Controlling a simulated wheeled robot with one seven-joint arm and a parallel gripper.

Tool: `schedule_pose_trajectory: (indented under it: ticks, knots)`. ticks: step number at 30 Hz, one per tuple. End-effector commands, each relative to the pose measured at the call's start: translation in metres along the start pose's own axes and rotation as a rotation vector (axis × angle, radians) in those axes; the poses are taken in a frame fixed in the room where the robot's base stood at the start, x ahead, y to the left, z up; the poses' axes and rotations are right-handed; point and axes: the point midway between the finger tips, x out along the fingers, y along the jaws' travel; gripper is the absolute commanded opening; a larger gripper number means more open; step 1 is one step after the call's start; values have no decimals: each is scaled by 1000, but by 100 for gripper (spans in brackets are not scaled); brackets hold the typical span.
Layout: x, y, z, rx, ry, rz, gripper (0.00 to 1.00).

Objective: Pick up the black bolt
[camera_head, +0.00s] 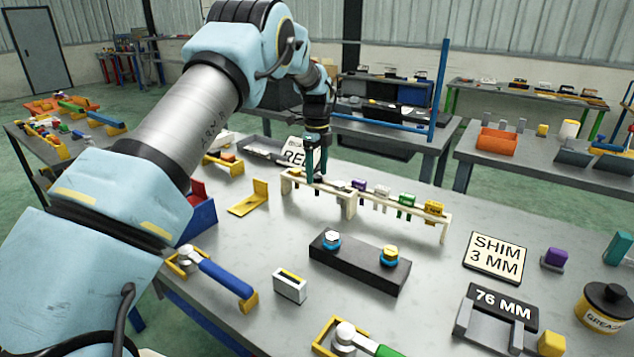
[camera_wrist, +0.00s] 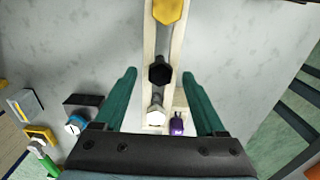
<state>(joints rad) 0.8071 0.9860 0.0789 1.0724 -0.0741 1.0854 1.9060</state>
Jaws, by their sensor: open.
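The black bolt (camera_wrist: 160,75) shows its hexagonal head in the wrist view, seated in a cream slotted rack (camera_wrist: 149,45). A yellow bolt (camera_wrist: 168,11) and a silver bolt (camera_wrist: 155,116) sit in line on either side of it. My gripper (camera_wrist: 159,73) is open and empty, with its two teal fingertips on either side of the black bolt's head. A gap shows between each finger and the head; their height difference is hard to tell. In the head view my gripper (camera_head: 315,176) points down at the left part of the rack (camera_head: 348,201), where it largely hides the bolts.
Purple, green and yellow tagged pieces (camera_head: 407,200) hang along the rack's right part. A black block (camera_head: 360,264) with two blue-collared bolts stands in front. A blue bin (camera_head: 198,218), a yellow bracket (camera_head: 250,198) and a shim sign (camera_head: 497,258) stand around it.

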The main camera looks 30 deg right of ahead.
Motion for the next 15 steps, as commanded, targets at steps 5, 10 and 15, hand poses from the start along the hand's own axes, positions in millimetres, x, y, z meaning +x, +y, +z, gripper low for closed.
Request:
schedule_pose_trajectory:
  ticks: [5,10,15]
  knots:
    - [0,0,0,0,0,0,57]
    - [0,0,0,0,0,0,38]
    - [0,0,0,0,0,0,18]
